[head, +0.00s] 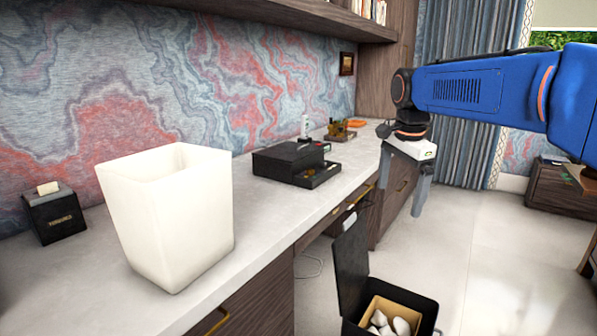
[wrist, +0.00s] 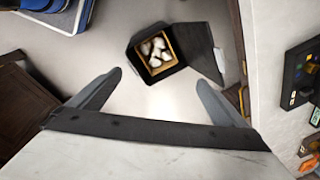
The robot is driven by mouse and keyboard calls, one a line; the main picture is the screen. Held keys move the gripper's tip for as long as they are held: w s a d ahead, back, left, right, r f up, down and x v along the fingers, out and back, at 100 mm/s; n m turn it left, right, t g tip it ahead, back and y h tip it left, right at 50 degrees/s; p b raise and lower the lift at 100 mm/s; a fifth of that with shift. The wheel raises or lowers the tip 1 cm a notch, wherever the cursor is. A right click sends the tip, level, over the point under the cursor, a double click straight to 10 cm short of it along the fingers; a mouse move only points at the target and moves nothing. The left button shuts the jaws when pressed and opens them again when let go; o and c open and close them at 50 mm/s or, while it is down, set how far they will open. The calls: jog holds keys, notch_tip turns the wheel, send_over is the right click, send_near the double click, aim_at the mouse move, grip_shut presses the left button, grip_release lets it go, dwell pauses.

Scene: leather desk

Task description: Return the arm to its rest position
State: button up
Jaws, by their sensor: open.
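My gripper (head: 402,180) hangs from the end of my blue arm at the right in the head view, fingers pointing down. It is in the air past the desk's front edge, above the floor. In the wrist view my gripper (wrist: 157,95) shows two grey fingers spread wide, with nothing between them. The fingers touch nothing that I can see.
A black open-lidded bin (head: 345,300) with white crumpled pieces stands on the floor below; it also shows in the wrist view (wrist: 172,70). The desk (head: 75,290) carries a white tapered container (head: 165,215), a black organizer (head: 290,160) and a black box (head: 53,215).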

jog(key=s+d+f+n+t, duration=0.1)
jog(key=s+f+n, duration=0.6)
jog(key=s, duration=0.7)
jog(key=s+d+f+n+t, duration=0.2)
jog(key=s+f+n, duration=0.5)
jog(key=s+f, duration=0.4)
jog(key=s, duration=0.4)
jog(key=shift+s+d, duration=0.25)
jog(key=shift+d, duration=0.15)
jog(key=shift+r, duration=0.1)
